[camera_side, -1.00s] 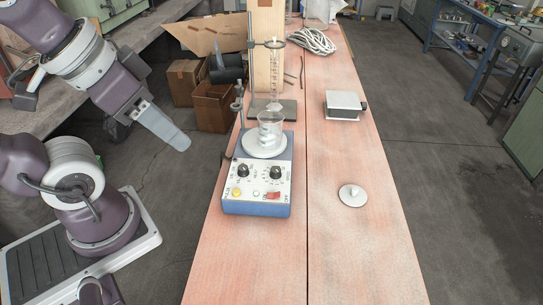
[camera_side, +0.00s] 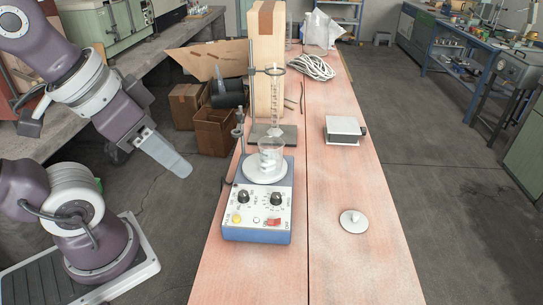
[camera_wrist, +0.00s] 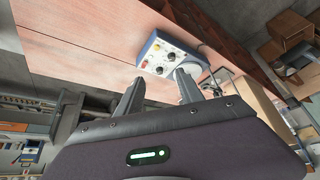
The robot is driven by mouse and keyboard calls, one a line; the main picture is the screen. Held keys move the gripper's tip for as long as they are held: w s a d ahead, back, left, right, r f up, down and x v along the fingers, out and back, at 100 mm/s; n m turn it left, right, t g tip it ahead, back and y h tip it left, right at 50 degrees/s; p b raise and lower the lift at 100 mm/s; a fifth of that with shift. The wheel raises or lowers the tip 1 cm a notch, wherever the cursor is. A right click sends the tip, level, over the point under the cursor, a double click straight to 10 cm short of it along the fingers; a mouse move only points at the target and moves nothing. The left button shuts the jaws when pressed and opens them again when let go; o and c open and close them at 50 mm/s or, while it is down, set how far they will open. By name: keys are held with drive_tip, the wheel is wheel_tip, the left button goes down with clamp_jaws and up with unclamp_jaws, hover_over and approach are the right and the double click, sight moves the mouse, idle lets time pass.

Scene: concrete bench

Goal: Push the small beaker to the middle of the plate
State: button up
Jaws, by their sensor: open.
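The small beaker (camera_side: 271,149) is clear glass and stands upright on the round white plate (camera_side: 253,174) of the blue stirrer, towards the plate's back edge. My gripper (camera_side: 184,168) is in the air to the left of the bench in the side view, well apart from the beaker and empty. There its fingers overlap. In the wrist view my gripper (camera_wrist: 158,76) shows two fingers spread apart, with the stirrer (camera_wrist: 165,55) beyond them. The plate is partly hidden by a finger there, and I cannot make out the beaker clearly.
Behind the plate stands a metal stand (camera_side: 252,100) with a clamp and tall glass column, close to the beaker. A grey box (camera_side: 343,129) and a small white disc (camera_side: 353,221) lie to the right.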

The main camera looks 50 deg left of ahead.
drive_tip(key=shift+c, duration=1.3)
drive_tip(key=w+n, duration=0.1)
drive_tip(key=w+r+n, duration=0.1)
drive_tip(key=w, duration=0.1)
drive_tip(key=w+r+n+g, duration=0.1)
drive_tip(key=w, duration=0.1)
drive_tip(key=shift+d+r+n, duration=0.15)
drive_tip(key=shift+n, duration=0.15)
clamp_jaws()
drive_tip(key=n+g, duration=0.5)
drive_tip(key=n, duration=0.9)
hover_over(271, 157)
drive_tip(key=w+d, duration=0.2)
drive_tip(key=d, duration=0.4)
wheel_tip(271, 157, down, 7)
drive_tip(key=shift+n, duration=0.3)
drive_tip(key=a+f, duration=0.1)
drive_tip(key=f, duration=0.2)
drive_tip(key=a+f, duration=0.1)
drive_tip(key=f, duration=0.3)
drive_tip(key=a+f, duration=0.1)
drive_tip(key=f, duration=0.2)
drive_tip(key=shift+w+f, duration=0.1)
drive_tip(key=shift+f, duration=0.1)
drive_tip(key=shift+a, duration=0.45)
